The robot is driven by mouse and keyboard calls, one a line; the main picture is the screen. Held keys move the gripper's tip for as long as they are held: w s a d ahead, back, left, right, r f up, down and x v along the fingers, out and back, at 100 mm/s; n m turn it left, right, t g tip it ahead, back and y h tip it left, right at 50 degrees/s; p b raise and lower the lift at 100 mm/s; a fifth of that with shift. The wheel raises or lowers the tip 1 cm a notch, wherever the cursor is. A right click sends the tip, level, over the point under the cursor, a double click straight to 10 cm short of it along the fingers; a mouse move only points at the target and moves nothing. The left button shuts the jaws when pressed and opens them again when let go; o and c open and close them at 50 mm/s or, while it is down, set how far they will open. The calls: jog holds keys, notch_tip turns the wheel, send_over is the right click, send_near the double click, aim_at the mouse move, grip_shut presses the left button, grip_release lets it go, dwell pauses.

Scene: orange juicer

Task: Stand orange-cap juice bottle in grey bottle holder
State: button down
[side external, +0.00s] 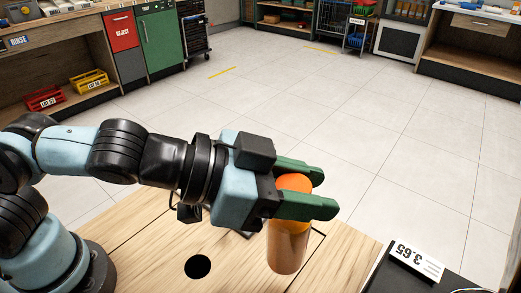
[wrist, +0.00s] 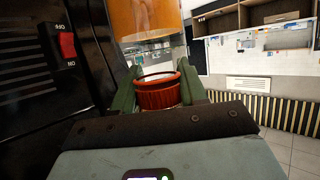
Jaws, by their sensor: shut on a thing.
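The juice bottle (side external: 287,248) has an orange cap (side external: 294,183) and an orange-brown body. My gripper (side external: 318,192) is shut on it at the cap end, with one green finger on each side. The bottle hangs roughly upright below the fingers, over the wooden table. I cannot tell whether its base touches the tabletop. I cannot make out the grey bottle holder in either view.
The wooden table (side external: 150,235) has a dark round hole (side external: 198,266) left of the bottle. A black surface with a price card (side external: 417,262) stands at the lower right. A black machine with a red switch (wrist: 67,45) is close on the left in the wrist view.

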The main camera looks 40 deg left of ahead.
jog(key=shift+s+a, duration=0.1)
jog(key=w+a+r+n+t+y, duration=0.1)
jog(key=w+a+n+t+y, duration=0.15)
jog(key=a+n+y, duration=0.45)
jog(key=w+a+r+n+t+y, duration=0.1)
jog(key=w+a+r+n+y, duration=0.25)
jog(key=a, duration=0.55)
jog(key=w+a+f+y, duration=0.1)
jog(key=w+a+f, duration=0.5)
jog(key=a+f, duration=0.3)
jog(key=shift+w+f+n+y, duration=0.15)
jog(key=shift+f+n+y, duration=0.2)
jog(key=shift+f, duration=1.6)
jog(key=c, duration=0.6)
grip_release()
jog(key=shift+f, duration=0.1)
